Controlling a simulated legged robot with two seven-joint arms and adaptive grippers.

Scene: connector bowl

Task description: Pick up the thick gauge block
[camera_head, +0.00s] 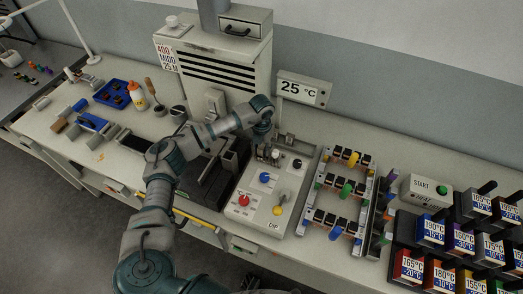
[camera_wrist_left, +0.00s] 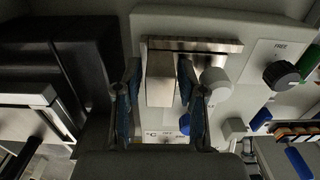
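A pale metal block (camera_wrist_left: 160,82), which looks like the thick gauge block, stands out from a flat metal bar (camera_wrist_left: 205,45) in the left wrist view. My left gripper (camera_wrist_left: 160,108) has its two blue-lined fingers apart, one on each side of the block. Narrow gaps seem to show between fingers and block, so contact is not evident. In the head view my left arm reaches over the back of the grey control panel (camera_head: 262,205). There its fingers and the block are too small to tell apart clearly. My right gripper is not in view.
A round pale knob (camera_wrist_left: 215,82) stands close to the right finger. A black knob (camera_wrist_left: 281,75) is farther right. Racks of coloured connectors (camera_head: 340,190) stand right of the panel.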

